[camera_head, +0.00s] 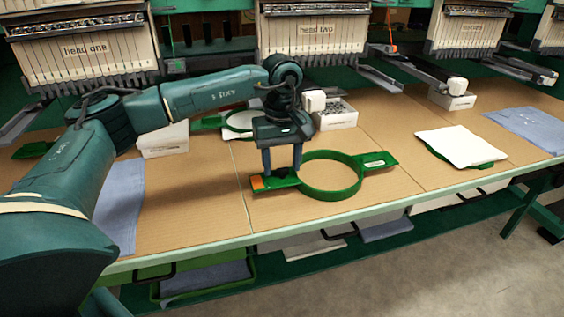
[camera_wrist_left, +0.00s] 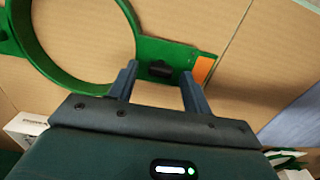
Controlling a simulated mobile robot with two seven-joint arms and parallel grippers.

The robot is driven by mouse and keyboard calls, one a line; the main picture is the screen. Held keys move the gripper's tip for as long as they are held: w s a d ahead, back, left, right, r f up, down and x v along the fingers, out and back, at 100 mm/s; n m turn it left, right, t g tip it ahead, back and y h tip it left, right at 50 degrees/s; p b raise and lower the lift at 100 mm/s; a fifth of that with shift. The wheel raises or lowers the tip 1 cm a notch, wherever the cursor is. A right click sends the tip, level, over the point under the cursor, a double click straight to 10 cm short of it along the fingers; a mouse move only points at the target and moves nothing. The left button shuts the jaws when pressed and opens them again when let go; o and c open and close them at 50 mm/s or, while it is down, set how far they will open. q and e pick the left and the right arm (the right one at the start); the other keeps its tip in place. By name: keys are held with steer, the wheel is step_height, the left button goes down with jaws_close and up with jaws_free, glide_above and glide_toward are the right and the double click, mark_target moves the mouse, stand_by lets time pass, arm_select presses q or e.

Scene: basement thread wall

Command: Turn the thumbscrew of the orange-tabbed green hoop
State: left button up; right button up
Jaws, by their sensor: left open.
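The green hoop (camera_head: 330,192) lies flat on the tan table, and its ring is empty. Its left tab carries an orange patch (camera_head: 257,183), which also shows in the left wrist view (camera_wrist_left: 202,69). My left gripper (camera_head: 282,172) points down over the tab. It is open, with one finger (camera_wrist_left: 128,80) and the other finger (camera_wrist_left: 192,92) on either side of the thumbscrew. I cannot tell whether they touch it. My right gripper is not in view.
Another green hoop with white cloth (camera_head: 462,146) lies at the right. A further hoop (camera_head: 240,121) lies behind my gripper. Blue cloths (camera_head: 120,205) lie at both sides. White boxes (camera_head: 336,114) stand at the back, below the machine heads (camera_head: 315,38). The table's front edge is close.

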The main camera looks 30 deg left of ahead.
arm_select(q)
steer(key=c, duration=1)
